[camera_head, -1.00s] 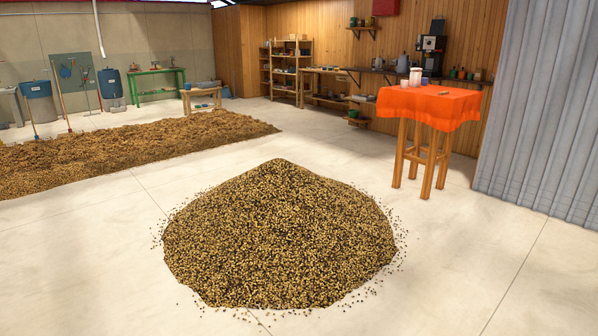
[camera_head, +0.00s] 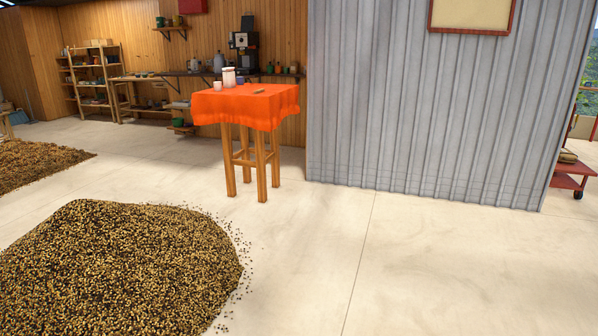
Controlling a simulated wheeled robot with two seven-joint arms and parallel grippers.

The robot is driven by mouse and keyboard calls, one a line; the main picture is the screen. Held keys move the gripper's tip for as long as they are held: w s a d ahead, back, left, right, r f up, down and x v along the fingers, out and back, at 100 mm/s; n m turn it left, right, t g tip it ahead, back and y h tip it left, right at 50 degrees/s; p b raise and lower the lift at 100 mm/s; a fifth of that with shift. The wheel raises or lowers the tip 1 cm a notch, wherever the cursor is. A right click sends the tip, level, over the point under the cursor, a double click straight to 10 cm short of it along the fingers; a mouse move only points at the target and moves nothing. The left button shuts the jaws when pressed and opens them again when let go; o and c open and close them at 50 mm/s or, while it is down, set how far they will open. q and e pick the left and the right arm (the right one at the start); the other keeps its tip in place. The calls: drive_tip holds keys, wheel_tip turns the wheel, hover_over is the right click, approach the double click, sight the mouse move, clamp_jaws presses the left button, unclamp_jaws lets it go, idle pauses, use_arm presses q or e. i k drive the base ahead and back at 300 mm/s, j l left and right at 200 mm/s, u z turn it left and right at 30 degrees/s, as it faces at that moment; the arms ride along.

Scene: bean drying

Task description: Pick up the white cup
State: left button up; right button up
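A small white cup (camera_head: 218,86) stands on a tall wooden table with an orange cloth (camera_head: 247,108). It is at the left of the tabletop, beside a taller white container (camera_head: 229,77). A small dark bluish object (camera_head: 240,80) sits just right of the container, and a small brown item (camera_head: 259,91) lies on the cloth. The table is some distance ahead, left of the middle of the view. Neither of my grippers shows in this view.
A large bean pile (camera_head: 120,265) covers the floor at lower left. A grey corrugated wall (camera_head: 440,110) stands right of the table. A red cart (camera_head: 572,180) is at the far right. The pale floor (camera_head: 330,250) between pile and wall is clear.

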sight(218, 85)
drive_tip(key=i+l+z, duration=0.15)
drive_tip(key=i+z, duration=0.15)
drive_tip(key=i, duration=0.4)
drive_tip(key=i+z, duration=0.35)
drive_tip(key=i, duration=0.35)
drive_tip(key=i+l+u, duration=0.25)
drive_tip(key=i, duration=1.15)
drive_tip(key=i+j+u, duration=0.2)
drive_tip(key=i+u, duration=0.3)
drive_tip(key=i, duration=0.25)
drive_tip(key=i+l+u, duration=0.15)
drive_tip(key=i+u, duration=0.3)
drive_tip(key=i, duration=0.35)
drive_tip(key=i+l+u, duration=0.1)
drive_tip(key=i+u, duration=0.2)
drive_tip(key=i, duration=1.9)
